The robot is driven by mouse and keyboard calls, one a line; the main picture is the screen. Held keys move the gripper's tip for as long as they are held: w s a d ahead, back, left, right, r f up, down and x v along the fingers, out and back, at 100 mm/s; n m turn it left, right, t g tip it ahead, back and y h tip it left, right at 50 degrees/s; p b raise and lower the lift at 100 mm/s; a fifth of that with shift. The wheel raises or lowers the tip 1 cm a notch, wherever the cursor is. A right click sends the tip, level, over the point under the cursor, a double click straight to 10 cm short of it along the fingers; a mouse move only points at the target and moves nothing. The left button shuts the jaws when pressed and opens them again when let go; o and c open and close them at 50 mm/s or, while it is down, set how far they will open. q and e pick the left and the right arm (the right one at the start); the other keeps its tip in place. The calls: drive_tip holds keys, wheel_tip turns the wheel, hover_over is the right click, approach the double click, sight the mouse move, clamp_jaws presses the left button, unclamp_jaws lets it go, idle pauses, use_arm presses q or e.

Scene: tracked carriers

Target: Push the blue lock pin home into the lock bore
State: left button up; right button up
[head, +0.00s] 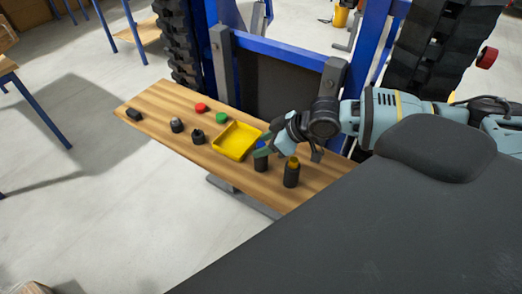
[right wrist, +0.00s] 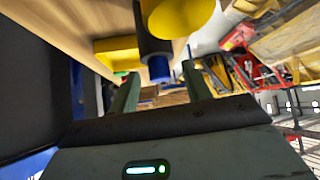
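The blue lock pin (right wrist: 158,68) shows in the right wrist view as a short blue end at a black cylinder (right wrist: 153,43). In the head view a black cylinder (head: 262,163) stands on the bench under my right gripper (head: 270,149), with a little blue just above it. In the right wrist view the two fingers of my right gripper (right wrist: 157,83) are apart, one on each side of the blue end. Gaps show between them and it. I cannot make out the lock bore with certainty. My left gripper is not in view.
A black cylinder with a yellow top (head: 291,172) stands close to the right gripper. A yellow tray (head: 237,141), a red piece (head: 200,107), a green piece (head: 221,117) and several dark parts lie along the wooden bench (head: 158,99). A blue frame rises behind.

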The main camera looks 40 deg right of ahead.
clamp_jaws()
wheel_tip(320, 180, up, 10)
drive_tip(key=s+a+m+t+h, duration=0.1)
drive_tip(key=a+m+h, duration=0.4)
drive_tip(key=a+m, duration=0.2)
drive_tip(key=shift+s+a+t, duration=0.3)
drive_tip(key=shift+a, duration=0.9)
